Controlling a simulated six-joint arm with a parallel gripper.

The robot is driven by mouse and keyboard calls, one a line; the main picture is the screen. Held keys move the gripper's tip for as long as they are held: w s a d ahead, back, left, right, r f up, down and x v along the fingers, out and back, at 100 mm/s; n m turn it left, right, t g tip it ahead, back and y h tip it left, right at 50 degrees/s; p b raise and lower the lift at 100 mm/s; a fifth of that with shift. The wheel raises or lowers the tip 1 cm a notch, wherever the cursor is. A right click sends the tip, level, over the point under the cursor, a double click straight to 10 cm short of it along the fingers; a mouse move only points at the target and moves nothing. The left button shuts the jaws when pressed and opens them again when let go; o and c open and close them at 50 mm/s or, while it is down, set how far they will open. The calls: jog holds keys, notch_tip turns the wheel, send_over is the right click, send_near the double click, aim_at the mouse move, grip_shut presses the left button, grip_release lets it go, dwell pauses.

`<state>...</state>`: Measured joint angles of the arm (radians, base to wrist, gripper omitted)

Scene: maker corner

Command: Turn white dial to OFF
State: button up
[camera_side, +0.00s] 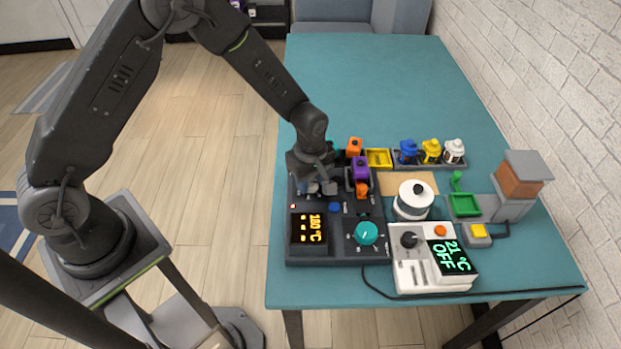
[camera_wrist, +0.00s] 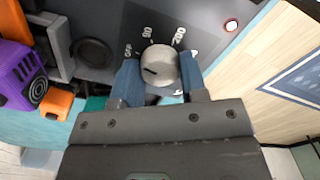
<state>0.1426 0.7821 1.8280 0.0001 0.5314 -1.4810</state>
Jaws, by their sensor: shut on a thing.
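The white dial (camera_wrist: 160,65) sits on the dark control panel (camera_wrist: 105,20) in the wrist view. My gripper (camera_wrist: 159,75) has its two blue fingers on either side of the dial, closed on it. A dark pointer mark shows on the lower left of the dial's face. In the side view my gripper (camera_side: 318,186) is down at the back left of the dark panel (camera_side: 345,250) and mostly hides the dial. The panel's screen (camera_side: 308,229) shows orange digits, seemingly 180 °C.
A teal dial (camera_side: 366,233) is at the panel's front right. A white unit (camera_side: 425,285) with a black knob and green OFF screen stands beside it. A purple block (camera_side: 361,168) and orange parts (camera_side: 355,146) are close right of my gripper. The table's back (camera_side: 370,80) is clear.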

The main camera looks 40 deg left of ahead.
aim_at(311, 182)
jog(key=shift+n, duration=1.2)
jog(key=o, duration=0.9)
jog(key=shift+r, duration=6.9)
